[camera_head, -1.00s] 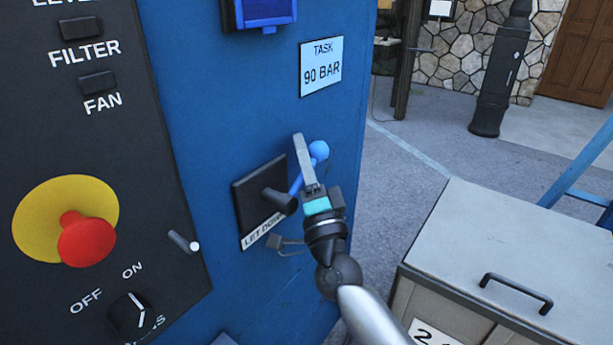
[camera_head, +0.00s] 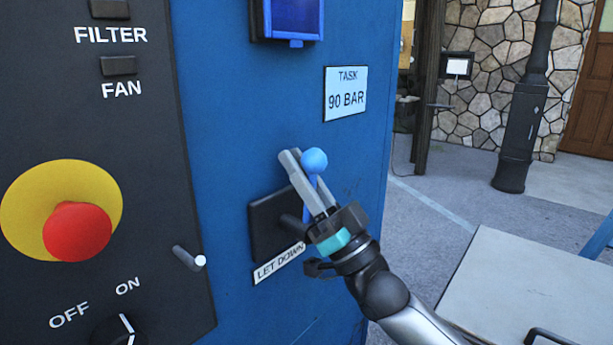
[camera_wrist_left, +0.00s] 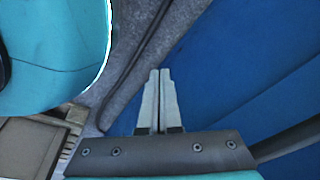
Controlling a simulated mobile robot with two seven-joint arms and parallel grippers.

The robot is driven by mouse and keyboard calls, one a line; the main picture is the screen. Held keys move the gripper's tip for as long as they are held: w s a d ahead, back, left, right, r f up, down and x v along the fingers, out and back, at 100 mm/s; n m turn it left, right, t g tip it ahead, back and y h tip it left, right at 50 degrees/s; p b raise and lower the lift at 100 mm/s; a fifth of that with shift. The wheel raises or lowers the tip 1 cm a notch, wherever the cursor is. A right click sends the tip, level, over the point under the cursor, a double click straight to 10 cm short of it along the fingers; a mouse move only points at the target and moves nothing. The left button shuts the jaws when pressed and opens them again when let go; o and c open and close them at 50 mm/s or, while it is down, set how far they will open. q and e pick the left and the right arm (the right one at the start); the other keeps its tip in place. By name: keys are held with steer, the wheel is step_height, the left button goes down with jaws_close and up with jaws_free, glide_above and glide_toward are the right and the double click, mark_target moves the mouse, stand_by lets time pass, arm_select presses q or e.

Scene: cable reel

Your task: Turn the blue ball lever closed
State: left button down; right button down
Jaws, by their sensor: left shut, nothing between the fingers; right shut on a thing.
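The blue ball lever (camera_head: 314,161) stands nearly upright in the head view. It rises from the black mount (camera_head: 268,225) above the LET DOWN label (camera_head: 279,263) on the blue cabinet. My right gripper (camera_head: 297,160) comes up from the lower right. Its fingers are shut on the lever's stem just below the ball, and they partly hide the stem. My left gripper (camera_wrist_left: 158,82) shows only in the left wrist view. Its fingers are shut together and empty, in front of a blue surface and grey ground.
The black panel at left carries a red emergency button (camera_head: 77,232), a short pale-tipped lever (camera_head: 190,258) and an ON/OFF knob (camera_head: 118,330). A TASK 90 BAR sign (camera_head: 345,93) is above the ball lever. A grey-topped cabinet (camera_head: 545,285) stands at lower right.

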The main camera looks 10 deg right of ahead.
arm_select(q)
steer(key=shift+w+d+r+b, duration=0.3)
steer(key=shift+w+d+r, duration=0.15)
steer(key=shift+w, duration=0.1)
arm_select(e)
steer(key=shift+s+a+r+n+g+y, duration=0.1)
steer(key=shift+s+a+n+g+y, duration=0.1)
steer(key=shift+n+g+y, duration=0.45)
steer(key=shift+s+a+f+n+g+y, duration=0.15)
steer(key=shift+n+g+y, duration=0.3)
steer(key=shift+n, duration=0.45)
steer(key=shift+s+a+r+n+g+y, duration=0.1)
steer(key=shift+a+r+n+g+y, duration=0.1)
steer(key=shift+n+g+y, duration=0.45)
steer(key=c, duration=0.8)
jaws_free()
steer(key=shift+c, duration=0.2)
arm_select(q)
steer(key=shift+s+a+f, duration=0.25)
steer(key=shift+s+f, duration=0.05)
steer(key=shift+s, duration=0.15)
arm_select(e)
steer(key=v, duration=1.5)
steer(key=shift+s, duration=0.2)
steer(key=shift+d, duration=0.1)
